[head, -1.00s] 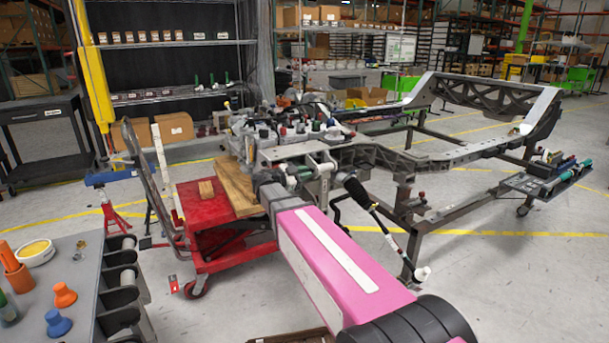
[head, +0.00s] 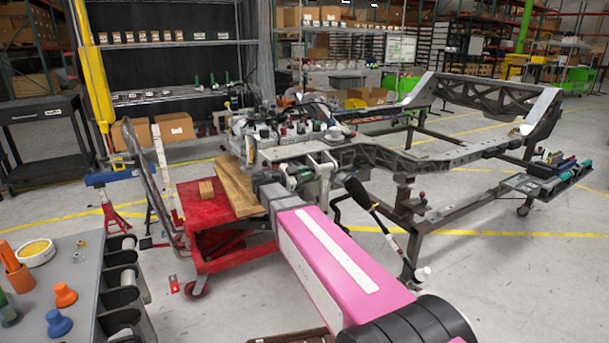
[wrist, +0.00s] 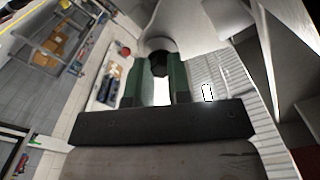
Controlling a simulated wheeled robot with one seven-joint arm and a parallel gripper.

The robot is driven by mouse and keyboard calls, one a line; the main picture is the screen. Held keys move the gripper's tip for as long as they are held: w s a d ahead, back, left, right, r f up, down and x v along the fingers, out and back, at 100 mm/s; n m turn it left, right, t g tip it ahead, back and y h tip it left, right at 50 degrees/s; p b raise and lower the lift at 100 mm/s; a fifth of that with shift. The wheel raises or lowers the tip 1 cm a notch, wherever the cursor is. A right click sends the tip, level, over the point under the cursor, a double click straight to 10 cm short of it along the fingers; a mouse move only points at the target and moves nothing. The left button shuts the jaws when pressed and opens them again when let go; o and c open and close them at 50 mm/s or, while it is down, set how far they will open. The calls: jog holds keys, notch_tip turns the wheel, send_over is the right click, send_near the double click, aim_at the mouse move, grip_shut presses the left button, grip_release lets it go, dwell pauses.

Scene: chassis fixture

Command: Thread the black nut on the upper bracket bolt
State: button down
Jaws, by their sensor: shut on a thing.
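In the wrist view, my gripper (wrist: 156,88) has two green fingers closed on the black nut (wrist: 159,63), a small dark piece at their tips. A pale round-ended metal part (wrist: 160,44) lies just beyond the nut. I cannot tell whether the nut touches it, and I cannot make out the bolt's thread. A light grey bracket-like part (wrist: 190,22) stands around the tips. In the head view, my gripper (head: 304,173) is at the near end of the chassis frame (head: 375,155), beside the bracket area (head: 325,168). The nut is too small to see there.
A red lift cart (head: 215,220) with wooden boards (head: 236,187) stands left of my gripper. A black-gripped lever (head: 362,195) rises close to the right of my arm. A grey bench (head: 80,270) with orange and blue pieces is at the lower left.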

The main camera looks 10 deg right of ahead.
jog(key=shift+w+r, duration=0.3)
jog(key=shift+w, duration=0.1)
dwell(0.3)
jog(key=c, duration=1)
grip_release()
jog(key=shift+o, duration=0.2)
jog(key=shift+d, duration=0.1)
jog(key=shift+s+f, duration=0.1)
jog(key=shift+s, duration=0.05)
jog(key=shift+v, duration=1.1)
jog(key=shift+n, duration=0.3)
